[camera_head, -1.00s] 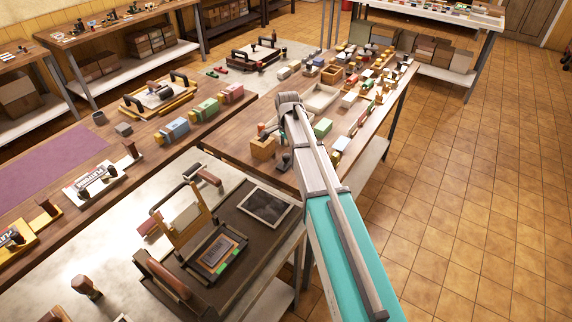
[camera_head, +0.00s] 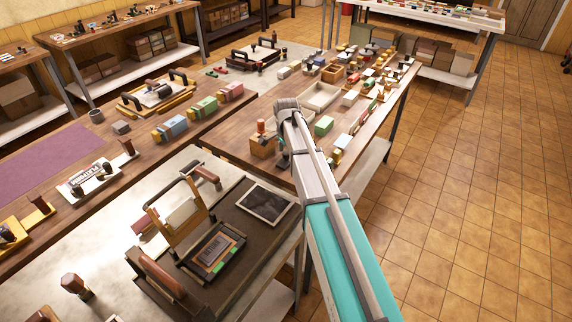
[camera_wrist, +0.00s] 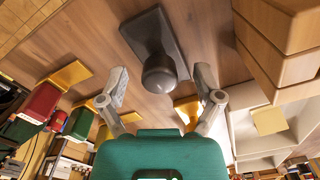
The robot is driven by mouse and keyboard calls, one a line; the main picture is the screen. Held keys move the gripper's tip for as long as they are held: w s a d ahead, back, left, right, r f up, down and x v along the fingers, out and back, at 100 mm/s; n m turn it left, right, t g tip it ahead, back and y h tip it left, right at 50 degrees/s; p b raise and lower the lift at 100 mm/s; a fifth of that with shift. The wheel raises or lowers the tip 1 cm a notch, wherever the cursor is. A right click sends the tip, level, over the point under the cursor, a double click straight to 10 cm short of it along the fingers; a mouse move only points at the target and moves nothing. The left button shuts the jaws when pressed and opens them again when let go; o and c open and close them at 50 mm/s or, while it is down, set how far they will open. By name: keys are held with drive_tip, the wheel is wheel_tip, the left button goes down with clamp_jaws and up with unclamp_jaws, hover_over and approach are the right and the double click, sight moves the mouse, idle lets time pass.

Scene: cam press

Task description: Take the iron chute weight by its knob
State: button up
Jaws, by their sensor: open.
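The iron chute weight (camera_wrist: 143,34) is a dark grey flat slab with a round knob (camera_wrist: 159,72) on it. It lies on the wooden table at the top middle of the wrist view. My gripper (camera_wrist: 160,76) is open, with one finger to the left of the knob and one to the right. Both fingers are apart from the knob and nothing is held. In the head view my gripper (camera_head: 284,152) is low over the near end of the middle table, and the weight is mostly hidden there by the gripper and arm.
A wooden box (camera_head: 262,147) stands close beside my gripper; a stepped wooden block (camera_wrist: 282,45) is near the right finger. A pale tray (camera_head: 320,97) and several coloured blocks lie farther along the table. The press bench (camera_head: 240,245) is nearer, and tiled floor is clear on the right.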

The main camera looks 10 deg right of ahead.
drive_tip(key=shift+f, duration=0.45)
idle(0.3)
clamp_jaws()
